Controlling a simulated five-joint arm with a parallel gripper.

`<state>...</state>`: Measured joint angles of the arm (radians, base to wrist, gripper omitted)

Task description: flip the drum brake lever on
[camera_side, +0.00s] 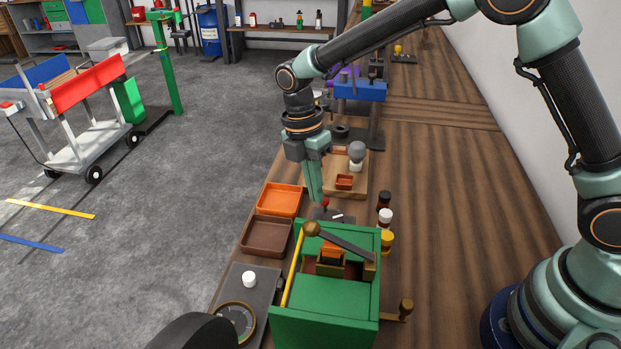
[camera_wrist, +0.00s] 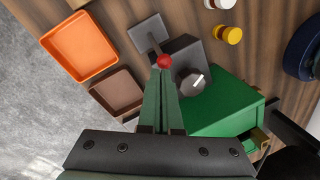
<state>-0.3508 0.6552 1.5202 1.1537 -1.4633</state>
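A small lever with a red knob (camera_wrist: 164,61) stands on a dark grey base (camera_wrist: 148,33) behind the green machine. The red knob also shows in the side view (camera_side: 325,203). No label shows, so I cannot confirm it is the drum brake lever. My gripper (camera_wrist: 161,74) points down with its two green fingers together and nothing visible between them. In the wrist view its tips appear right by the red knob; I cannot tell whether they touch. In the side view my gripper (camera_side: 314,196) hangs just above and left of the knob.
A dial with a white pointer (camera_wrist: 194,82) sits beside the lever. The green machine (camera_side: 325,305) carries a brass-ball arm (camera_side: 345,240) and a side crank (camera_side: 404,310). Orange (camera_side: 279,199) and brown (camera_side: 266,236) trays lie left; small bottles (camera_side: 385,218) stand right.

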